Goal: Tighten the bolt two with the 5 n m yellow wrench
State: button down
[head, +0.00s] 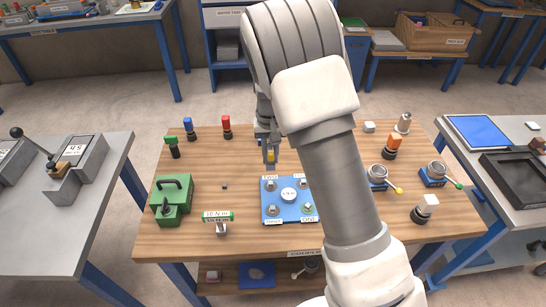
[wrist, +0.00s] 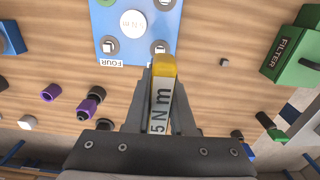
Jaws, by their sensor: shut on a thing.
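My gripper (head: 268,140) is shut on the yellow 5 N m wrench (wrist: 160,95), whose yellow end and "5 N m" label show between the fingers in the wrist view. In the head view the yellow end (head: 271,156) hangs above the table, just beyond the far edge of the blue plate (head: 289,214). Bolt two (head: 270,185) is at the plate's far left corner, by a label that seems to read TWO. It also shows in the wrist view (wrist: 159,46), just past the wrench tip; its label is hidden there. Contact between wrench and bolt cannot be told.
A green-labelled 10 N m wrench (head: 218,216) stands left of the plate. A green filter box (head: 172,198) is further left. My arm covers part of the plate's right side.

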jog(key=shift+f, duration=0.1)
jog(key=b, duration=0.4)
send_over(271, 182)
jog(key=shift+s+f, duration=0.1)
jog(key=shift+f, duration=2.75)
jog(key=shift+f+b, duration=0.8)
jog(key=shift+f, duration=0.5)
jog(key=c, duration=0.7)
grip_release()
jog(key=shift+r, duration=0.1)
notch_tip(271, 182, up, 17)
jog(key=shift+r+p, duration=0.2)
jog(key=shift+p, duration=0.65)
